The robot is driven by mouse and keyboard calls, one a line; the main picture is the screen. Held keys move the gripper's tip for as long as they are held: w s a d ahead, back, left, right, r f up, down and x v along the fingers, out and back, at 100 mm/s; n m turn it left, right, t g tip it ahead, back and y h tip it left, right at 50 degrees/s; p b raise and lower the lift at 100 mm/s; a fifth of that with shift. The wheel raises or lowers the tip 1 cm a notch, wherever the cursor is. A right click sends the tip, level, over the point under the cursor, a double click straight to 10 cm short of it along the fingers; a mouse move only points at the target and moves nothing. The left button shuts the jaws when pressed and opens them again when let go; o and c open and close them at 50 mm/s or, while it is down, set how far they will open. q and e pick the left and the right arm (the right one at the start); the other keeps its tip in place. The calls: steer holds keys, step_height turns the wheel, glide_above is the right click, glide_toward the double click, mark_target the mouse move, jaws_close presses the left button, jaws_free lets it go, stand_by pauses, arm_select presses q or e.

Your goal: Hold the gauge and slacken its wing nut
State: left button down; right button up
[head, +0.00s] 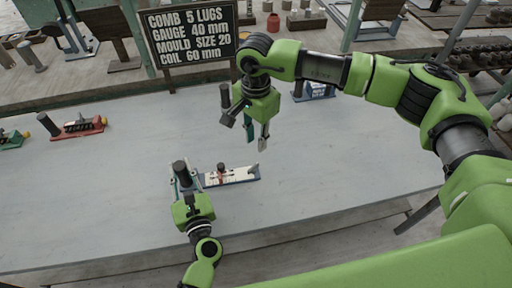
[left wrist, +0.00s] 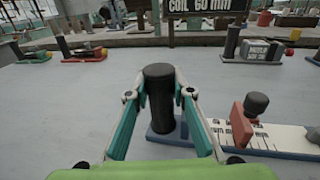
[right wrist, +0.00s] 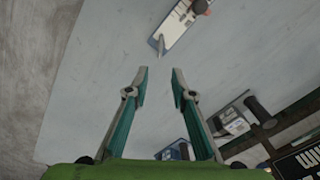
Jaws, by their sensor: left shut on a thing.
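The gauge (head: 243,176) lies on the table, a blue base with a white scale, a black upright post (head: 180,172) at its left end and a red slider (head: 218,177) topped by a dark knob (left wrist: 256,103). My left gripper (head: 184,182) is shut on the black post, which stands upright between its fingers in the left wrist view (left wrist: 160,100). My right gripper (head: 246,134) is open and empty, above and beyond the gauge. In the right wrist view, the gauge (right wrist: 178,30) is partly cut off at the top, ahead of the open fingertips (right wrist: 159,72).
Similar gauges stand apart: a red one (head: 80,130) and a green one (head: 12,140) at left, a blue one (head: 314,92) behind my right arm. A dark sign (head: 192,38) with white lettering stands at the back. The grey table (head: 110,195) is mostly clear.

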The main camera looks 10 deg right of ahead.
steer(key=shift+r, duration=0.45)
arm_select(q)
steer(key=c, duration=1.7)
jaws_free()
